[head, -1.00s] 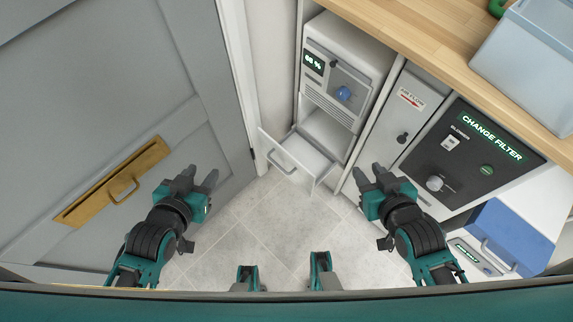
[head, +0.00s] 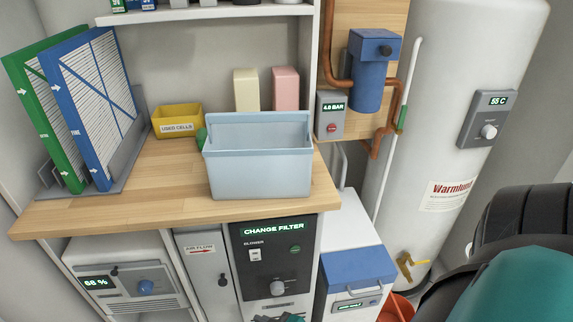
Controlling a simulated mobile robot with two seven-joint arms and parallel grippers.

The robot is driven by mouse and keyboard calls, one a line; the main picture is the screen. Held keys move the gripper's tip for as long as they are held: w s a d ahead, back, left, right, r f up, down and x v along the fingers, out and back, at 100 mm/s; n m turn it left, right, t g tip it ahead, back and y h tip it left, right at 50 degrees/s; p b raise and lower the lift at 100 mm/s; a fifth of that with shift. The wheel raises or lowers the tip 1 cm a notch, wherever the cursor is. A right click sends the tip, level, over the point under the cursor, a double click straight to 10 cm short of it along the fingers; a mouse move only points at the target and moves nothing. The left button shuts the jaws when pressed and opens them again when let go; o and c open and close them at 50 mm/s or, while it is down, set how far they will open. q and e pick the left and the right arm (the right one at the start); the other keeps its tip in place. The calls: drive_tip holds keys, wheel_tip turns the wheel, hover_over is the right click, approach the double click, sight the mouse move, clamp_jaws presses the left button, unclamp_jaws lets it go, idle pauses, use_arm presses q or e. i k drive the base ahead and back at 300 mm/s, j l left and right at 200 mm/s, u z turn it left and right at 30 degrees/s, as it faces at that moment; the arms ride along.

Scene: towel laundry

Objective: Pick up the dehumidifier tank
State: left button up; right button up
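A pale blue open-topped container (head: 258,165), which looks like the dehumidifier tank, stands upright on the wooden counter (head: 150,205) near its front right. Its back wall is higher than its front. The dehumidifier (head: 130,285) with a percent display and blue knob is under the counter at lower left; its lower part is cut off. A small piece of a gripper (head: 278,318), probably my right one, shows at the bottom edge, below and apart from the container. Its fingers are too cut off to judge. My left gripper is out of view.
A green object (head: 201,138) and a yellow used-cells bin (head: 177,120) are left of the container. Filters (head: 95,110) stand at far left. Two canisters (head: 285,88) are behind. A white tank (head: 450,100) and pipes (head: 389,110) are right.

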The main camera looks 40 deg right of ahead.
sight(266, 155)
drive_tip(key=z, duration=1.15)
drive_tip(key=u, duration=1.5)
drive_tip(key=z, duration=1.5)
drive_tip(key=k+l, duration=0.05)
